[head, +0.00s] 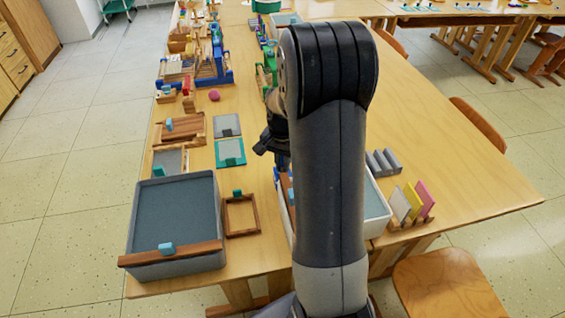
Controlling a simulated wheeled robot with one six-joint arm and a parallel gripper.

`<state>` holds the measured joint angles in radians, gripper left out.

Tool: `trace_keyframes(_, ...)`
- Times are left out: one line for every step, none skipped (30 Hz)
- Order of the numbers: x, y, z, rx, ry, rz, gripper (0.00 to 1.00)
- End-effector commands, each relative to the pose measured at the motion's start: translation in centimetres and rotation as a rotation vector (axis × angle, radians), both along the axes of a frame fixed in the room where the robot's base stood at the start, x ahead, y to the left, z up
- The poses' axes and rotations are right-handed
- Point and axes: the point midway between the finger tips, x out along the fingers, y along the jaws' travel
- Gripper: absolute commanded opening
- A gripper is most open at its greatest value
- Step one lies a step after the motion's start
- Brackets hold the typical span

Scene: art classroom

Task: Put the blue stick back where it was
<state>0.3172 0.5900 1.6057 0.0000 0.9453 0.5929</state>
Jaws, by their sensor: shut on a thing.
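My gripper (268,146) is above the middle of the table, mostly hidden behind my own arm. Its dark jaws are shut. A small blue piece (276,173), which looks like the end of the blue stick, shows just below the jaws; the rest is hidden. Below it, a white-rimmed tray (377,205) with a grey-blue inside is partly covered by my arm. I cannot tell whether the blue piece touches anything.
A grey bin (175,205) with a wooden bar (170,253) stands front left, beside a small wooden frame (240,215). Grey ridged blocks (383,162) and a rack of coloured tiles (410,205) stand right. Blue wooden racks (210,65) crowd the far left.

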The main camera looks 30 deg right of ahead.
Motion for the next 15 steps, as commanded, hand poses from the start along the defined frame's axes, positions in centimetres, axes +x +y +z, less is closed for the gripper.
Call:
trace_keyframes(-0.01,0.0,-0.31,0.001,0.001,0.0,0.0)
trace_keyframes(-0.01,0.0,-0.41,0.001,0.001,0.0,0.0)
trace_keyframes(0.0,0.0,-0.25,0.0,0.0,0.0,0.14)
trace_keyframes(-0.01,0.01,-0.24,0.0,0.0,0.0,0.17)
trace_keyframes(-0.01,0.01,-0.24,0.0,0.0,0.0,0.19)
trace_keyframes(-0.01,0.0,-0.24,0.0,0.0,0.0,0.23)
trace_keyframes(-0.01,0.0,-0.23,0.0,0.0,0.0,0.25)
trace_keyframes(-0.01,0.0,-0.23,0.0,0.0,0.0,0.28)
trace_keyframes(-0.01,0.0,-0.23,0.0,0.0,0.0,0.31)
trace_keyframes(-0.01,0.0,-0.22,0.0,0.0,0.0,0.33)
trace_keyframes(-0.01,0.0,-0.22,0.0,0.0,0.0,0.33)
trace_keyframes(-0.01,0.0,-0.22,0.0,0.0,0.0,0.33)
trace_keyframes(-0.01,0.0,-0.22,0.0,0.0,0.0,0.33)
trace_keyframes(-0.01,0.0,-0.22,0.0,0.0,0.0,0.33)
trace_keyframes(-0.01,0.0,-0.22,0.0,0.0,0.0,0.33)
